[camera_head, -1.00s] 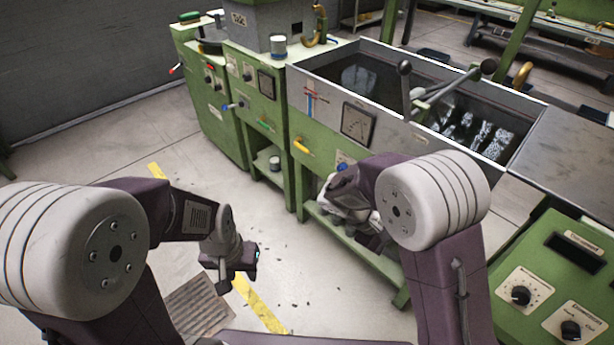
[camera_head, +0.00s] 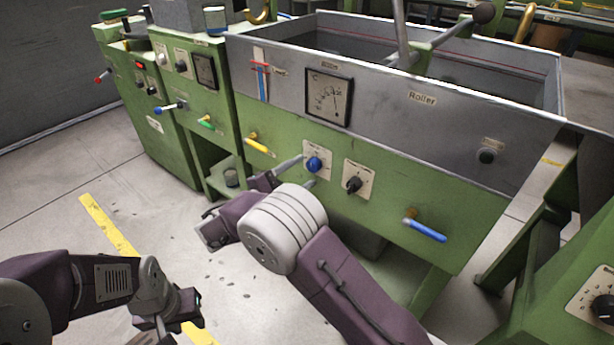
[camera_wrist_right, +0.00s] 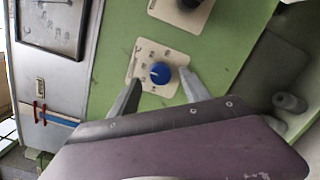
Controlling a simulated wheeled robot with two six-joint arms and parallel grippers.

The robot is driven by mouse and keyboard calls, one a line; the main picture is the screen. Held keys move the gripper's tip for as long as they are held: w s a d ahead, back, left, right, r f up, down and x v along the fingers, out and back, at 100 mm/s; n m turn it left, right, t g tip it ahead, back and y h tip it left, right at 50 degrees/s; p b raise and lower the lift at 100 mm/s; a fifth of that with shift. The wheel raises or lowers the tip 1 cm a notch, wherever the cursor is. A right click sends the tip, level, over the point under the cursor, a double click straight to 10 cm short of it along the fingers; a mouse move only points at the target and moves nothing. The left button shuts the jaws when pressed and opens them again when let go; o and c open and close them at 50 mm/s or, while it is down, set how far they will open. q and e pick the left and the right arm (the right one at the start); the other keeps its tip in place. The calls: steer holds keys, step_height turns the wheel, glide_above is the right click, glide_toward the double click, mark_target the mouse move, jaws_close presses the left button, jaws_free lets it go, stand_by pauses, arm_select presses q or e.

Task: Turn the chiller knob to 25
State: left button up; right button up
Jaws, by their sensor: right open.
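A blue knob (camera_head: 314,164) sits on a pale dial plate on the front of the green machine. It also shows in the right wrist view (camera_wrist_right: 160,73); its label and numbers are too small to read. My right gripper (camera_head: 301,171) is open in front of this knob. In the right wrist view its fingertips (camera_wrist_right: 161,78) lie on either side of the knob, with visible gaps; contact cannot be made out. My left gripper (camera_head: 188,308) hangs low at the left, far from the panel, its fingers unclear.
A black knob (camera_head: 354,184) on its own plate is right of the blue one. A yellow handle (camera_head: 257,145) and a blue handle (camera_head: 426,230) stick out from the panel. A gauge (camera_head: 329,97) is above. Another green panel (camera_head: 570,310) stands at lower right.

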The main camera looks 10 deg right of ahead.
mark_target(314, 165)
steer(key=shift+b+x, duration=0.4)
steer(key=shift+x, duration=0.8)
steer(key=shift+w+d, duration=0.15)
steer(key=shift+d, duration=0.1)
jaws_close()
arm_select(q)
steer(key=shift+f, duration=0.75)
steer(key=shift+f, duration=0.15)
arm_select(e)
steer(key=shift+m, duration=0.3)
steer(key=m+b, duration=0.2)
steer(key=m, duration=0.2)
steer(key=shift+f+b, duration=0.15)
steer(key=shift+b, duration=0.15)
arm_select(q)
steer(key=shift+f+b, duration=1.55)
steer(key=shift+f, duration=1.15)
arm_select(e)
steer(key=shift+m+y, duration=0.5)
steer(key=shift+m, duration=1.4)
